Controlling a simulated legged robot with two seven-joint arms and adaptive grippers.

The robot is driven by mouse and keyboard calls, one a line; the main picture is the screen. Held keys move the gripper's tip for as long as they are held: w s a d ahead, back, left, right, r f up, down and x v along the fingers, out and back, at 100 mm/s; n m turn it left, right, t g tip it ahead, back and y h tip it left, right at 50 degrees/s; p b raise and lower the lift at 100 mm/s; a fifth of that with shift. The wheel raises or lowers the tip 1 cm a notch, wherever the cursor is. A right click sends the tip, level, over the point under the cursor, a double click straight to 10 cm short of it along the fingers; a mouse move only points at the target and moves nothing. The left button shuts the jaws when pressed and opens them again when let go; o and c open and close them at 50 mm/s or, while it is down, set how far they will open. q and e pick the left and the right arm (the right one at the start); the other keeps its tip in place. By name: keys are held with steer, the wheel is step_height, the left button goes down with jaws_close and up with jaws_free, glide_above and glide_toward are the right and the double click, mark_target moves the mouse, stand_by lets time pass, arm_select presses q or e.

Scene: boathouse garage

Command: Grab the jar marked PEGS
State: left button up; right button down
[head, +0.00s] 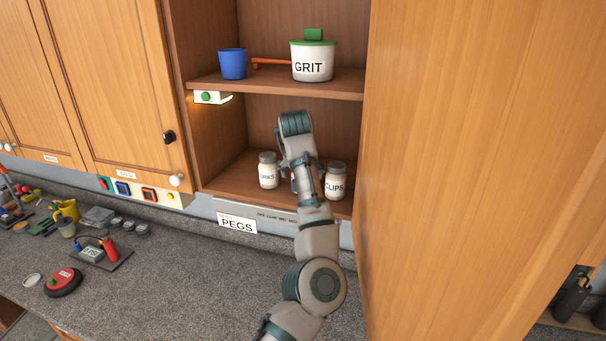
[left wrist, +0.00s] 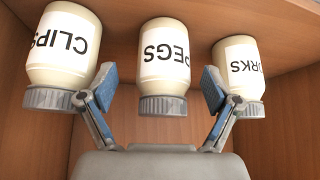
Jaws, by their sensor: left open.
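The jar marked PEGS (left wrist: 163,60) is a cream jar with a grey lid. In the left wrist view, which is upside down, it stands between the jars marked CLIPS (left wrist: 62,50) and ORKS, partly cut off (left wrist: 240,72). In the head view my left gripper (head: 302,180) is inside the open cupboard, hiding the PEGS jar, between the ORKS jar (head: 268,171) and the CLIPS jar (head: 335,182). My right gripper is not in view.
The upper shelf (head: 275,86) holds a blue cup (head: 232,64) and a GRIT pot (head: 312,60). An open door (head: 480,170) stands close on the right. A PEGS sign (head: 237,224) hangs below the cupboard. The counter (head: 190,290) has tools at left and bare room in front.

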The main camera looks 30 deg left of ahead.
arm_select(q)
steer(key=x, duration=0.2)
steer(key=p+x, duration=0.1)
steer(key=x, duration=0.1)
steer(key=shift+a, duration=0.35)
steer(key=shift+s+d+r, duration=0.15)
steer(key=shift+s+d, duration=0.05)
steer(key=shift+d, duration=0.05)
steer(key=c, duration=1.3)
steer(key=shift+w, duration=0.1)
steer(key=shift+c, duration=0.7)
steer(key=shift+r, duration=0.1)
